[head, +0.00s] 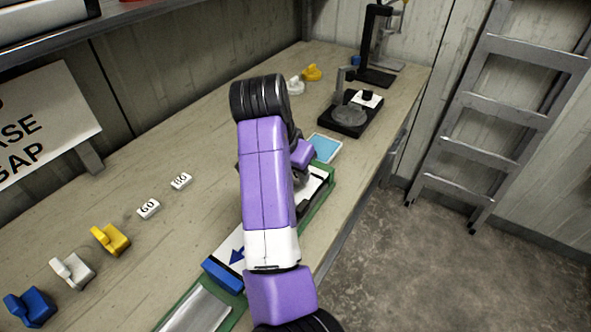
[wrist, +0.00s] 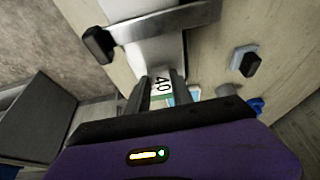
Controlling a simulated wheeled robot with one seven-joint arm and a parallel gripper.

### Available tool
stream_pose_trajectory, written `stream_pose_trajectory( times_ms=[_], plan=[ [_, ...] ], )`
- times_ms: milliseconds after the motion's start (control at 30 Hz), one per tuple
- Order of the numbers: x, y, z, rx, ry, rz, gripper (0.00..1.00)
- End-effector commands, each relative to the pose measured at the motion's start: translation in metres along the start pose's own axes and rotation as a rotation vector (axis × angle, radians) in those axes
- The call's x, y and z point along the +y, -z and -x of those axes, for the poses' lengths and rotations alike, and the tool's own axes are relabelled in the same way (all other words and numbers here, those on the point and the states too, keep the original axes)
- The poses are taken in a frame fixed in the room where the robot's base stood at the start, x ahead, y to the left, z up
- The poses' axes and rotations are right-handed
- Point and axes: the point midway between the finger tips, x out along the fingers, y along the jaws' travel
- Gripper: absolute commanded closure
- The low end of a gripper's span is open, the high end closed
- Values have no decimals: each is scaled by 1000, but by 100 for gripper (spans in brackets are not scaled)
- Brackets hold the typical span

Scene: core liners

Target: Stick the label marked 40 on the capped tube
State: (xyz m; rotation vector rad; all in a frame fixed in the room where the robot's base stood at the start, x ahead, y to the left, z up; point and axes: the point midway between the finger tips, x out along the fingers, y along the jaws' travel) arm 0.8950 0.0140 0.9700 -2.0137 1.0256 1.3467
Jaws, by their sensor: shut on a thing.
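My gripper (wrist: 160,88) is shut on the small white label marked 40 (wrist: 163,84), which shows between its two dark fingers in the wrist view. In the head view my purple arm hides the gripper and the label. The capped tube appears to be the white piece with a dark blue arrow (head: 231,247) and a blue end cap (head: 222,276). It lies along a green-edged tray, partly hidden by my arm. I cannot tell whether the label touches the tube.
Labels marked 60 (head: 148,209) and apparently 80 (head: 181,181) lie on the bench (head: 130,240). Blue (head: 30,307), white (head: 72,271) and yellow (head: 110,239) pieces stand at the left. A black-based stand (head: 350,112) is farther back; a ladder (head: 500,110) leans at right.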

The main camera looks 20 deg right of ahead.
Motion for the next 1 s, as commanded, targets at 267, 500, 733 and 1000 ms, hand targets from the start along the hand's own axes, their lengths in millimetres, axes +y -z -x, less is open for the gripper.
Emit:
stream_pose_trajectory(
  times_ms=[267,500,733,1000],
  plan=[
    [0,-3,-7,0,0,0,100],
    [0,-5,-12,0,0,0,100],
    [0,-6,-16,0,0,1,100],
    [0,-6,-15,0,0,0,100]
  ],
)
